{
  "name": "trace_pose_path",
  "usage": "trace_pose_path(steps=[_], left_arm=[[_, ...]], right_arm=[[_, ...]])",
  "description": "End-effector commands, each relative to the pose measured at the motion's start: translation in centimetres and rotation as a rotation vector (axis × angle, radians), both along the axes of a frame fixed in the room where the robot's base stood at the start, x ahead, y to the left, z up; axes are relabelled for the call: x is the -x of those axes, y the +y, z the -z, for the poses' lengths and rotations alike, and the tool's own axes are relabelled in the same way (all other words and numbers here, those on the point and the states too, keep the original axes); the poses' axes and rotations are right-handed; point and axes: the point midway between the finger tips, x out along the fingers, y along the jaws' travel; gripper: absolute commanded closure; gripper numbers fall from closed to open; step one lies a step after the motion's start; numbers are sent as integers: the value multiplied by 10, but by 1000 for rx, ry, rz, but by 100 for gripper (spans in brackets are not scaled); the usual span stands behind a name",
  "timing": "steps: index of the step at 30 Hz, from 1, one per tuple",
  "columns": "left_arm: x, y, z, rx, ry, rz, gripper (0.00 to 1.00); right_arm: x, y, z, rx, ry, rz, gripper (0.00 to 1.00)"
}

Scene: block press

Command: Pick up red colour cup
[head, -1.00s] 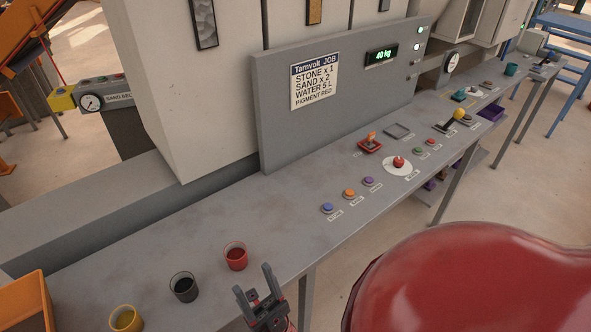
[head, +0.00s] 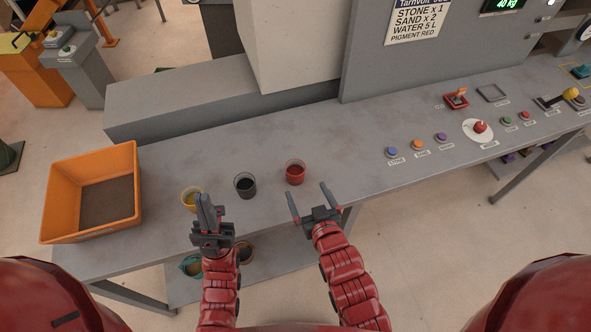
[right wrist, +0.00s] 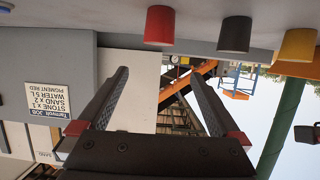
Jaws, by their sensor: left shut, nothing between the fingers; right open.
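The red cup (head: 295,172) stands upright on the grey bench in the head view, the rightmost of three cups. It also shows in the right wrist view (right wrist: 159,26), upside down in that picture, at the top edge. My right gripper (head: 308,203) is open and empty, just in front of the red cup and a little to its right, apart from it. My left gripper (head: 203,207) is shut and empty, in front of the yellow cup (head: 189,199), partly hiding it. The black cup (head: 245,186) stands between the yellow and red cups.
An orange bin (head: 93,192) with dark material sits at the bench's left end. Several coloured buttons (head: 417,145) and a red knob (head: 479,127) are to the right. The bench (head: 345,150) is clear between the red cup and the buttons. A grey machine (head: 290,40) stands behind.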

Motion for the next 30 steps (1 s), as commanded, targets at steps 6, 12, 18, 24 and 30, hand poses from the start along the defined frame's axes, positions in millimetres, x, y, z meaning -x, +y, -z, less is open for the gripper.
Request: trace_pose_path(steps=[6,12,18,24,30], left_arm=[[0,0,16,0,0,0,100],[0,0,57,0,0,0,100],[0,0,62,0,1,0,100],[0,0,50,0,0,0,100],[0,0,48,0,0,0,100]], right_arm=[[-4,2,17,16,58,3,0],[-35,10,33,14,51,3,0],[-67,19,36,18,60,3,0],[-91,27,48,17,63,3,0],[-101,30,52,15,57,2,0]])
